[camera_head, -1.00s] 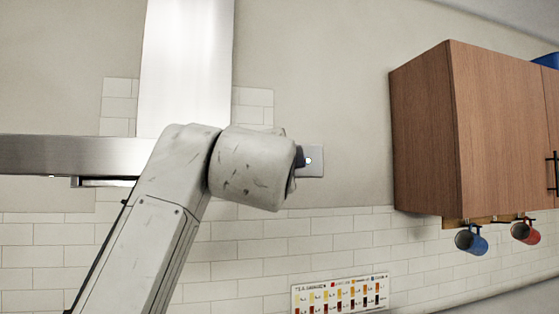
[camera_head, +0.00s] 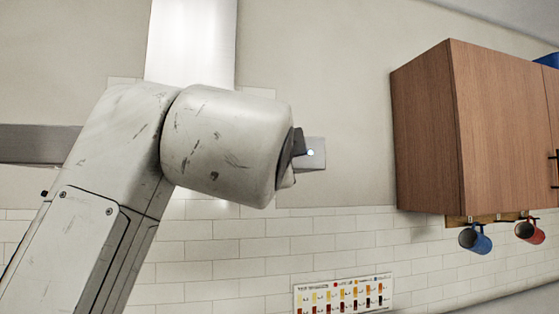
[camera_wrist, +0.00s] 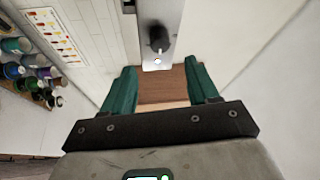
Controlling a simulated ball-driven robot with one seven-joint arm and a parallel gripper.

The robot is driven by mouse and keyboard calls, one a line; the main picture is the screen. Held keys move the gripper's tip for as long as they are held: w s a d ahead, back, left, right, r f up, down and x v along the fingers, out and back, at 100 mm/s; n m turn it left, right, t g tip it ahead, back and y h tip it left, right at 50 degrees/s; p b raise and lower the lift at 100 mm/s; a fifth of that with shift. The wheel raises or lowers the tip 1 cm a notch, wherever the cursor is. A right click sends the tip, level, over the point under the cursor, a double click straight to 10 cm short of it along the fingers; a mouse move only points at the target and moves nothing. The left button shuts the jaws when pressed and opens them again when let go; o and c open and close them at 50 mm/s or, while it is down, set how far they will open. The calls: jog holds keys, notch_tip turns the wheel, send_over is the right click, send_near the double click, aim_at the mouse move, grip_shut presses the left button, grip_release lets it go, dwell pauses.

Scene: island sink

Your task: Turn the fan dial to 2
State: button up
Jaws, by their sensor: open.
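The fan dial (camera_wrist: 160,39) is a dark round knob on a narrow steel panel (camera_wrist: 160,12) in the wrist view, with a small lit spot below it. My gripper (camera_wrist: 160,72) has two green fingers, spread apart with nothing between them. The dial lies beyond the fingertips, roughly in line with the gap and not touched. In the head view, the panel's end (camera_head: 316,155) and lit spot show just right of my arm, which hides most of the hood there. The dial's setting is not readable.
A range hood (camera_head: 35,143) with a tall steel duct (camera_head: 190,40) stands behind my arm. A wooden wall cabinet (camera_head: 425,130) is at right, with a blue mug (camera_head: 477,240) and red mug (camera_head: 531,232) hanging below. A colour chart (camera_head: 343,295) is on the tiled wall.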

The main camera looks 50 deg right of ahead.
jog(key=shift+v, duration=1.25)
jog(key=w+a+f+n+t+y, duration=0.1)
jog(key=w+f+n+y, duration=0.1)
jog(key=w+f+n, duration=0.5)
jog(key=w+a+f+n+t+y, duration=0.1)
jog(key=w+f+n+y, duration=0.1)
jog(key=f, duration=0.8)
jog(key=s+f+n+g+y, duration=0.15)
jog(key=f+n, duration=0.25)
jog(key=f, duration=0.8)
jog(key=s+d+f+n+g+y, duration=0.1)
jog(key=f+n+y, duration=0.25)
jog(key=f, duration=0.75)
jog(key=s+f+n+g+y, duration=0.1)
jog(key=f+n, duration=0.3)
jog(key=f, duration=0.8)
jog(key=s+a+f+n+g+y, duration=0.2)
jog(key=s+f+n+g+y, duration=0.1)
jog(key=s+f, duration=0.8)
jog(key=s+a+f+n+g+y, duration=0.2)
jog(key=s+f+g, duration=0.3)
jog(key=s+f, duration=0.7)
jog(key=s+n, duration=0.1)
jog(key=s, duration=0.2)
jog(key=shift+s+a+y, duration=0.15)
jog(key=shift+a+y, duration=0.1)
jog(key=shift+y, duration=0.15)
